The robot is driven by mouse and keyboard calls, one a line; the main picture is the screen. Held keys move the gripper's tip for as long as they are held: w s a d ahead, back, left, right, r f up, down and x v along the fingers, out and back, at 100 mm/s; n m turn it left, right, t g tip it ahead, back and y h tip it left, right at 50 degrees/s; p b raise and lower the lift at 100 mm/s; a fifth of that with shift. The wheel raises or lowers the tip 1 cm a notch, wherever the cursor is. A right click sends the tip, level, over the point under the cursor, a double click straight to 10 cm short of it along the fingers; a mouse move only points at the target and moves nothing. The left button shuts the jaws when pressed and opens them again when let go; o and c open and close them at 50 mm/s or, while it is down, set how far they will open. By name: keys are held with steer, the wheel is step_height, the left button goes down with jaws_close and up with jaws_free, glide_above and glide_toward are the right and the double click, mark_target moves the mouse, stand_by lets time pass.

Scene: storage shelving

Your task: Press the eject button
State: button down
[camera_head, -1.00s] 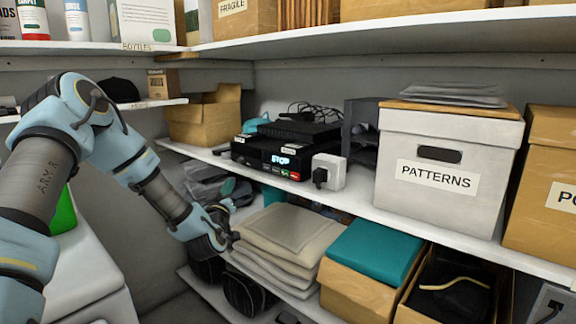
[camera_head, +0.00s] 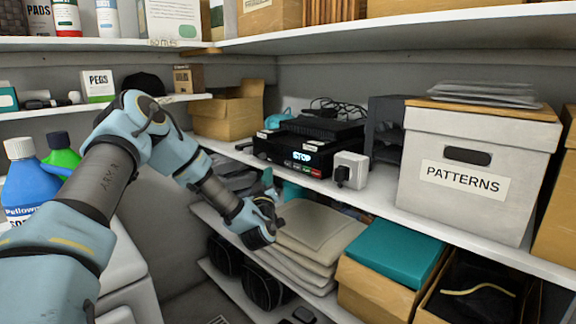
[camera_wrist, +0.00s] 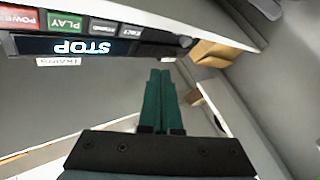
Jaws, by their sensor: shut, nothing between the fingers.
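The black media player (camera_head: 288,148) sits on the middle shelf, its front display reading STOP. In the wrist view the player's front (camera_wrist: 90,46) appears upside down along the top, with red POWER, green PLAY and dark buttons. The eject button (camera_wrist: 130,32) is the dark one at the right end of that row. My gripper (camera_head: 268,178) is in front of and below the player, above the folded cloths. In the wrist view my gripper's teal fingers (camera_wrist: 160,72) are together and empty, with the tips apart from the button.
A white plug adapter (camera_head: 350,170) stands right of the player, and a PATTERNS box (camera_head: 470,180) farther right. Folded beige cloths (camera_head: 318,230) and a teal-lidded box (camera_head: 395,255) lie on the shelf below. An open cardboard box (camera_head: 228,115) is left of the player.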

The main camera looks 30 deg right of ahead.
mark_target(285, 162)
steer(key=shift+w+d+b, duration=0.25)
steer(key=shift+d, duration=0.6)
steer(key=shift+w+d+b, duration=0.2)
steer(key=shift+w+d, duration=0.05)
steer(key=shift+d, duration=0.65)
steer(key=shift+w+d+b, duration=0.25)
steer(key=shift+d, duration=0.6)
steer(key=shift+d, duration=0.1)
steer(key=shift+w+d+b, duration=0.15)
steer(key=shift+d+b, duration=0.1)
steer(key=shift+b, duration=0.25)
steer(key=shift+d+b, duration=0.35)
steer(key=shift+d, duration=0.05)
stand_by(0.3)
steer(key=shift+a, duration=0.8)
